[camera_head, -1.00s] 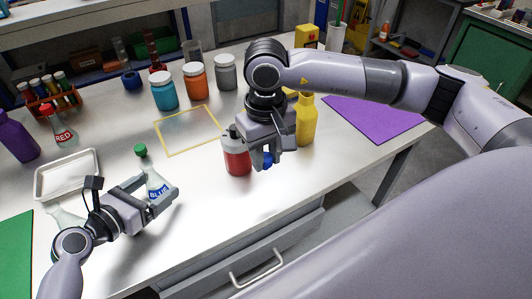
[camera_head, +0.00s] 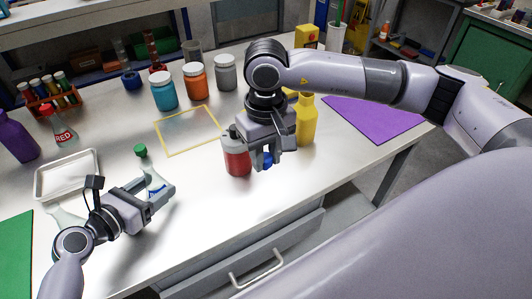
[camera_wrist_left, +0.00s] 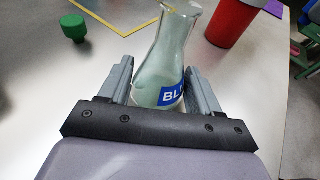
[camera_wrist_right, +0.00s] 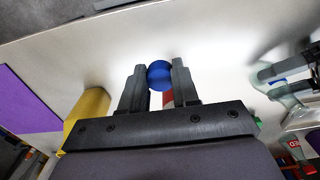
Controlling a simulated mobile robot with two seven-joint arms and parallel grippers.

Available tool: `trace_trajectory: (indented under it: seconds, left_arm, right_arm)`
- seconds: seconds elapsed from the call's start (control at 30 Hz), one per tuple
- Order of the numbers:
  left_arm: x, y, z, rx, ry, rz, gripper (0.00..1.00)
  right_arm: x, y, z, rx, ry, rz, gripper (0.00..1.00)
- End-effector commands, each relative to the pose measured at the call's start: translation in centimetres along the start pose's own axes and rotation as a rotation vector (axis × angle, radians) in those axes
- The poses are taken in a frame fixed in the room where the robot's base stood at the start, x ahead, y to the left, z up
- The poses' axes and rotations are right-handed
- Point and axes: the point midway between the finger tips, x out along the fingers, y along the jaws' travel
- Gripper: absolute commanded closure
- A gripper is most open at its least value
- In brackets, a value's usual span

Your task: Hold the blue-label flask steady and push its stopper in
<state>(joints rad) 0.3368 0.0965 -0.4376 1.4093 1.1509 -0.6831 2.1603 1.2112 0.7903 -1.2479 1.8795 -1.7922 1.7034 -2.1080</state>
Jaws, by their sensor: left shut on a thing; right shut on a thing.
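The clear blue-label flask (camera_wrist_left: 165,60) stands upright on the table, its open mouth showing in the left wrist view; it also shows in the head view (camera_head: 153,175). My left gripper (camera_head: 162,192) is shut on its body, one finger on each side in the left wrist view (camera_wrist_left: 160,85). In the head view a finger covers most of the blue label. A blue stopper (camera_wrist_right: 160,75) is between the fingers of my right gripper (camera_wrist_right: 155,80), which is shut on it. In the head view that stopper (camera_head: 266,160) is above the table, well right of the flask.
A green stopper (camera_wrist_left: 73,27) stands on the table beyond the flask. A white tray (camera_head: 66,172), red-label flask (camera_head: 60,132) and another clear flask (camera_head: 62,216) are left. The front middle is clear.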

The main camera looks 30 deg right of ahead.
Motion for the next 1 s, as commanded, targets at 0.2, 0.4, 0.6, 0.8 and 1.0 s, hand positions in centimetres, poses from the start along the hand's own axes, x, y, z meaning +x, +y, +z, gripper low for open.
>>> trace_trajectory:
  seconds: [0.2,0.4,0.6,0.8,1.0]
  left_arm:
    - [0.0,0.0,-0.1,0.000,0.002,0.000,0.54]
    - [0.0,0.0,-0.1,0.000,0.002,0.000,0.54]
    - [0.0,0.0,-0.1,0.000,0.002,0.000,0.54]
    - [0.0,0.0,-0.1,0.000,0.002,0.000,0.54]
    - [0.0,0.0,-0.1,0.000,0.002,0.000,0.54]
  right_arm:
    - [0.0,0.0,0.0,0.000,0.000,0.000,0.98]
    - [0.0,0.0,0.0,0.000,0.000,0.000,0.98]
    - [0.7,-0.8,-0.3,0.017,-0.001,-0.001,0.98]
    - [3.8,-4.4,-2.5,0.103,0.001,0.000,0.98]
    - [3.1,-8.5,-6.4,0.131,0.004,-0.002,0.98]
